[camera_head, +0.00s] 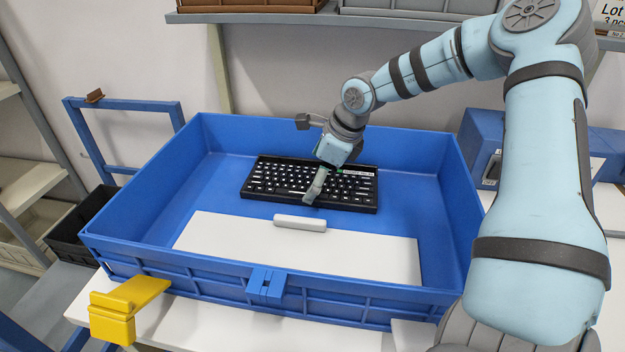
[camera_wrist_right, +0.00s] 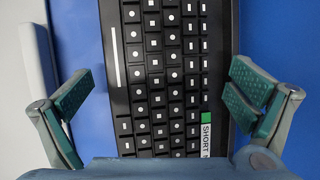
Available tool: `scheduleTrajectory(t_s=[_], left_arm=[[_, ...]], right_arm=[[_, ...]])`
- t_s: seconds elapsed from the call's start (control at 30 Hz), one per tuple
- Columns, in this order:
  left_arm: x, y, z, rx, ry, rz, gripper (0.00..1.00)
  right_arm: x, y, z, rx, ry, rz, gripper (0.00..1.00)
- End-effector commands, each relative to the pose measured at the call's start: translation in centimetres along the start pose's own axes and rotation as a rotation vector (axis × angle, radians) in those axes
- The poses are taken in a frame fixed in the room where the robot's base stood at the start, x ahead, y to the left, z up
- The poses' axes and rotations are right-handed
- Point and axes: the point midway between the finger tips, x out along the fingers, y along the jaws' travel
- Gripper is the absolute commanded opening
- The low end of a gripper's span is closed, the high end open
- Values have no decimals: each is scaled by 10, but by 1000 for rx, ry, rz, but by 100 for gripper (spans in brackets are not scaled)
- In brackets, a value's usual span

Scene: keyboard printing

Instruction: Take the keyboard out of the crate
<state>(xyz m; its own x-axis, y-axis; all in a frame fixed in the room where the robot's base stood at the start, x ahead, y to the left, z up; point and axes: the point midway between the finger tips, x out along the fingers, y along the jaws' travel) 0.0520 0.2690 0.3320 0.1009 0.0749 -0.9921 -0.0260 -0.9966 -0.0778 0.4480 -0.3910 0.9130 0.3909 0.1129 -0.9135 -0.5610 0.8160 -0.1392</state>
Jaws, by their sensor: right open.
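The black keyboard (camera_head: 290,182) with white key marks lies flat in the blue crate (camera_head: 150,177), towards its back wall. My right gripper (camera_head: 321,184) reaches down into the crate over the keyboard's right half. In the right wrist view the keyboard (camera_wrist_right: 158,75) runs between the two spread fingers of my right gripper (camera_wrist_right: 160,98), one beside each long edge. I cannot tell whether the fingers touch it. A green mark and a label reading "SHORT" show near one edge. My left gripper is not in view.
A white panel (camera_head: 290,246) with a small white bar (camera_head: 300,223) lies in the crate in front of the keyboard. A yellow piece (camera_head: 128,303) sits at the crate's front left. Another blue box (camera_head: 485,135) stands at the right. Shelf bins are above the back.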

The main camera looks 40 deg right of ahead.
Motion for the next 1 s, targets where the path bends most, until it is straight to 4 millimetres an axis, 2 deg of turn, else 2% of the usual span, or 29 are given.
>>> scheduleTrajectory(t_s=[0.03, 0.1, 0.3, 0.6, 0.7, 1.0], left_arm=[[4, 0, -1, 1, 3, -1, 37], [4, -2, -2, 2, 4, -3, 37], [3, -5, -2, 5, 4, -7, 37], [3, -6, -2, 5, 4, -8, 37], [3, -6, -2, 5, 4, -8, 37], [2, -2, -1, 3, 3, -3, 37]], right_arm=[[10, 0, -2, 1, 3, 2, 100], [16, 0, -1, -1, 1, 1, 100], [17, 0, 0, -1, -2, 1, 100], [17, 0, 1, -1, -1, 1, 52], [16, 0, 1, -2, -2, 0, 39], [11, -1, 3, -2, -2, 0, 39]])
